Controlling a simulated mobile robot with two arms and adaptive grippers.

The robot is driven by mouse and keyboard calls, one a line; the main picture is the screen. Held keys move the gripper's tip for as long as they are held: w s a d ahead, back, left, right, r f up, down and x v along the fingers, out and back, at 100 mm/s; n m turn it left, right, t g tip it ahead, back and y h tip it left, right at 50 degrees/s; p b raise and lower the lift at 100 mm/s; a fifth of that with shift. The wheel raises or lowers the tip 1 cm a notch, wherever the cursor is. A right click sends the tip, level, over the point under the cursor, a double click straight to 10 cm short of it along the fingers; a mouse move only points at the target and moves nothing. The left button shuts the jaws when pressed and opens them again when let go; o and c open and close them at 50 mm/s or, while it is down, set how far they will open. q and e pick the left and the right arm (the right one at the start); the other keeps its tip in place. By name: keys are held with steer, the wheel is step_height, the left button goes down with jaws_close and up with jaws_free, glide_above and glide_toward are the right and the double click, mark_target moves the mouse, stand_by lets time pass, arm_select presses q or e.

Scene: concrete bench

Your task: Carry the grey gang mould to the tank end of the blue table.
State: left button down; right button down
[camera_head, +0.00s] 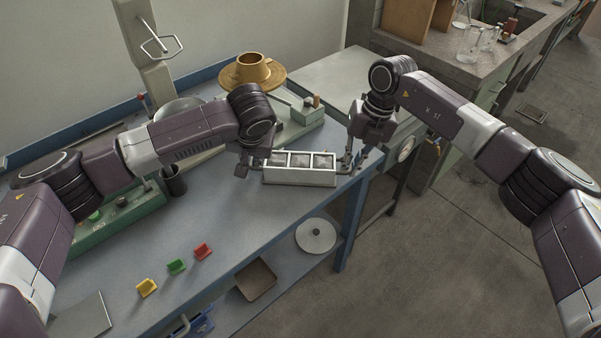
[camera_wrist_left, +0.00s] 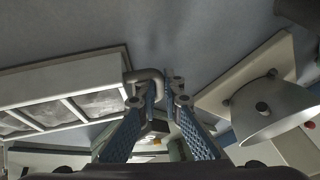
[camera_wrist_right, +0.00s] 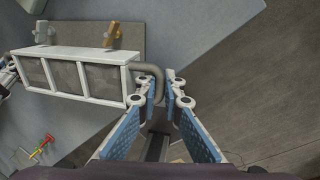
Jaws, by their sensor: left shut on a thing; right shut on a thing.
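The grey gang mould (camera_head: 300,178) is a long box with three square compartments holding grey, rough-surfaced material. It is at the right part of the blue table (camera_head: 235,225), by its front edge; I cannot tell whether it touches the top. My left gripper (camera_head: 250,167) is shut on the handle at its left end, and this loop handle shows between the fingers in the left wrist view (camera_wrist_left: 160,85). My right gripper (camera_head: 350,160) is shut on the right-end handle; the mould (camera_wrist_right: 85,75) lies left of the fingers in the right wrist view.
A brown hat-like object (camera_head: 252,72) and a pale green machine (camera_head: 298,120) stand behind the mould. Yellow (camera_head: 147,288), green (camera_head: 177,267) and red (camera_head: 202,251) pieces lie at the front.

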arm_select(q)
steer(key=c, duration=2.4)
jaws_free()
arm_select(e)
steer(key=c, duration=2.4)
jaws_free()
arm_select(q)
steer(key=o, duration=0.3)
steer(key=shift+s, duration=0.15)
arm_select(e)
steer(key=o, duration=0.3)
steer(key=shift+s+r, duration=0.1)
arm_select(q)
steer(key=shift+d+r, duration=0.15)
steer(key=shift+r, duration=0.15)
arm_select(e)
steer(key=shift+d+r, duration=0.1)
steer(key=shift+r, duration=0.05)
arm_select(q)
steer(key=v, duration=1.1)
steer(key=shift+s+r, duration=0.1)
steer(key=shift+r, duration=0.1)
arm_select(e)
steer(key=r, duration=0.3)
steer(key=d+r, duration=0.1)
steer(key=r, duration=0.3)
steer(key=d+r, duration=0.1)
steer(key=r, duration=0.3)
steer(key=shift+d+r, duration=0.1)
steer(key=shift+r, duration=0.1)
